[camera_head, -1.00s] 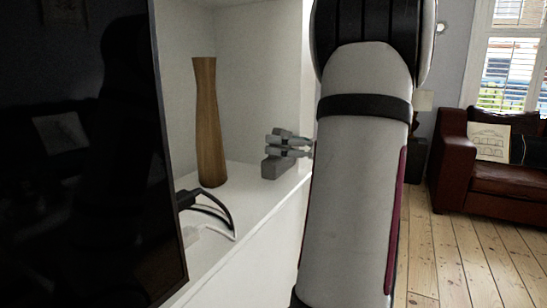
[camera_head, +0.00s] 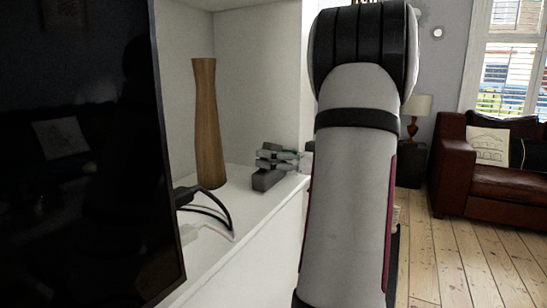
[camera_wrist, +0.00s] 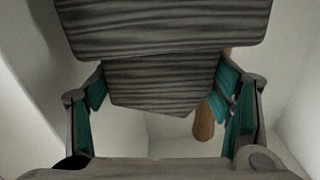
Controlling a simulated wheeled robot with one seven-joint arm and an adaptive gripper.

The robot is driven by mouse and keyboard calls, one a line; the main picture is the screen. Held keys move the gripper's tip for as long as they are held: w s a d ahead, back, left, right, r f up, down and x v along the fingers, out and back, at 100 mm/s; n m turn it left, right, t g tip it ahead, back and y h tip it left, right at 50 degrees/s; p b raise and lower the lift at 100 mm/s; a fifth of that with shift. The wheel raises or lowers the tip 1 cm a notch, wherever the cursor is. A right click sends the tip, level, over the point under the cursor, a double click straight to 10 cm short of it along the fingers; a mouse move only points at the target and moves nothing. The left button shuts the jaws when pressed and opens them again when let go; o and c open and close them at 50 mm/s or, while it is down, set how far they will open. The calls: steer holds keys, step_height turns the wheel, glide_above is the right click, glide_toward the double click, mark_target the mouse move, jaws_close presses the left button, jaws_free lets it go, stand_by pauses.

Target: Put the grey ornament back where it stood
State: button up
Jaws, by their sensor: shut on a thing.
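The grey ornament (camera_head: 265,181) is at the right end of the white shelf, right of the wooden vase. In the wrist view it is a dark grey, striped, blocky piece (camera_wrist: 160,85) between my fingers. My gripper (camera_head: 281,159) reaches in from the right and is shut on it. The teal finger pads show on either side of it in the wrist view (camera_wrist: 165,105). Its base is at or just above the shelf top; I cannot tell if it touches. My arm hides the shelf's right side.
The tall wooden vase (camera_head: 207,125) stands on the white shelf (camera_head: 245,208), left of the ornament. Black and white cables (camera_head: 212,207) lie in front of it. A dark screen (camera_head: 85,160) fills the left. A red sofa (camera_head: 490,180) is far right, beyond open floorboards.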

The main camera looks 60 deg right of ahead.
steer(key=o, duration=1.2)
steer(key=shift+o, duration=0.2)
steer(key=shift+r+p, duration=0.15)
steer(key=shift+p, duration=0.15)
steer(key=s+d, duration=0.1)
steer(key=s, duration=1.1)
steer(key=shift+p, duration=0.4)
